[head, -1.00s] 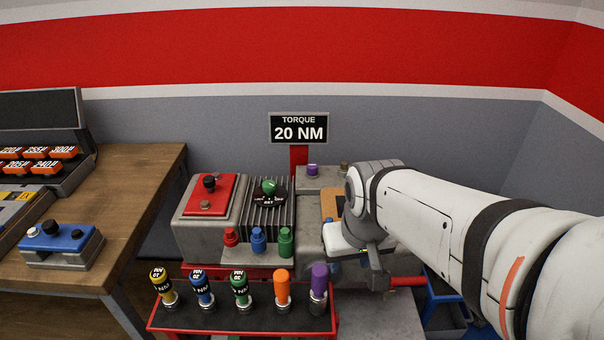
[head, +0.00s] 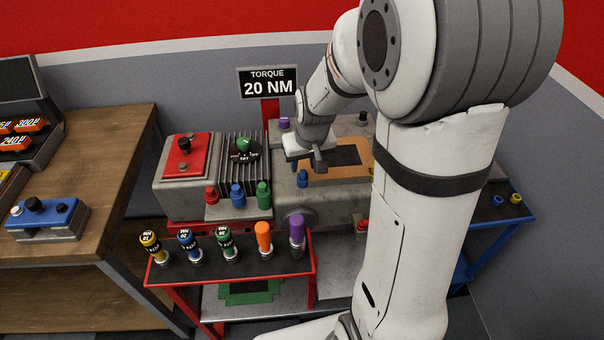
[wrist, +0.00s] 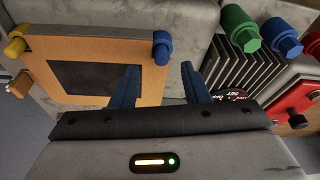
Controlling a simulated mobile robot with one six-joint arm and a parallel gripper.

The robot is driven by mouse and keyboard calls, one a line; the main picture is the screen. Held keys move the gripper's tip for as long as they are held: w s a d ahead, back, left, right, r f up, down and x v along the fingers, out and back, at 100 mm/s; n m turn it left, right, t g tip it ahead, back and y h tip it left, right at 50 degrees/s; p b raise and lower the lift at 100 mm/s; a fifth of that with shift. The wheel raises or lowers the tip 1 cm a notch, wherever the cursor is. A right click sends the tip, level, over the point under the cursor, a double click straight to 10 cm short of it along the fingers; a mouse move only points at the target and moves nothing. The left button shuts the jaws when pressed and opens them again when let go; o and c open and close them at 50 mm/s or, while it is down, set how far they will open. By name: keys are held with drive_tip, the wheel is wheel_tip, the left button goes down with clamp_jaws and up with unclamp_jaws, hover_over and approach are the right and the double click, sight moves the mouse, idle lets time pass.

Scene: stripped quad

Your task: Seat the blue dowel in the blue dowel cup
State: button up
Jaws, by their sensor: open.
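The blue dowel (head: 303,179) stands at the front left corner of the tan plate (head: 310,171). In the wrist view the blue dowel (wrist: 162,47) shows at the plate's corner, just beyond the fingertips and between them in line. My gripper (head: 318,160) is over that corner; in the wrist view my gripper (wrist: 160,66) has its two blue fingers apart, with nothing between them. A small blue piece (head: 498,200), possibly the blue dowel cup, sits on the blue cart at the right; its opening is too small to make out.
A yellow dowel (wrist: 15,46) stands at another plate corner. Red, blue and green caps (head: 263,194) stand close left of the blue dowel. A red rack (head: 170,278) with several coloured drivers is in front. The blue cart (head: 520,218) also holds a yellow piece (head: 515,199).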

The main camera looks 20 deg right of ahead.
sight(303, 171)
drive_tip(key=shift+x, duration=1.75)
drive_tip(key=shift+c, duration=0.3)
drive_tip(key=shift+a, duration=0.1)
clamp_jaws()
